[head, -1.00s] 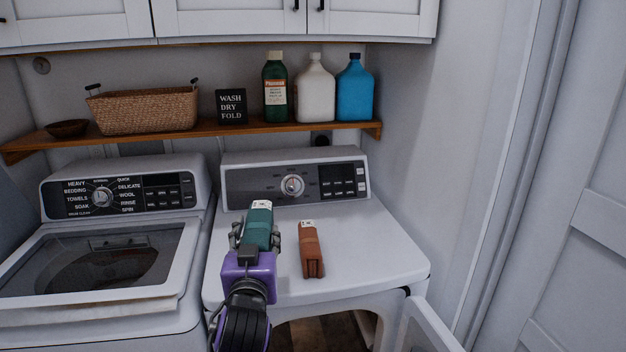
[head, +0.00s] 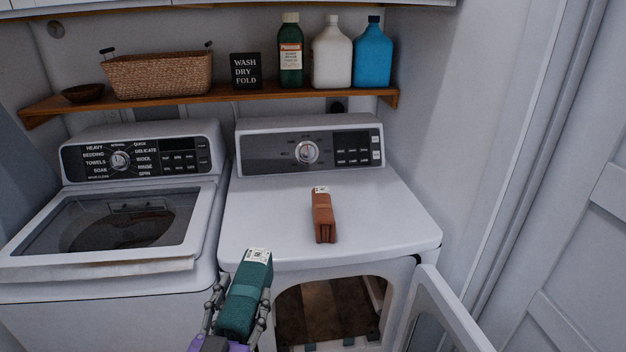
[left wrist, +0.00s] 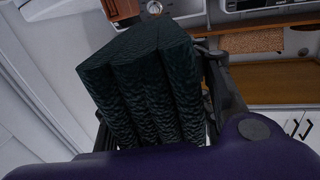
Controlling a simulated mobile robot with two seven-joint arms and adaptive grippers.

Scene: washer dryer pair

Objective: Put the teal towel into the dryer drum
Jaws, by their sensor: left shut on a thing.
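The teal towel (head: 246,293) is rolled or folded into a bundle with a white label at its far end. My left gripper (head: 240,318) is shut on it and holds it in front of the dryer, left of the door opening. The towel also fills the middle of the left wrist view (left wrist: 145,85), where it looks dark. The dryer (head: 322,215) has its front door (head: 440,315) swung open to the right. The drum opening (head: 330,308) shows below the top, with a brown interior. My right gripper is not in view.
A rust-brown towel (head: 323,216) lies on the dryer top. The washer (head: 110,235) stands to the left. The shelf above (head: 215,102) holds a basket, a sign and several bottles. The open door narrows the space to the right of the opening.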

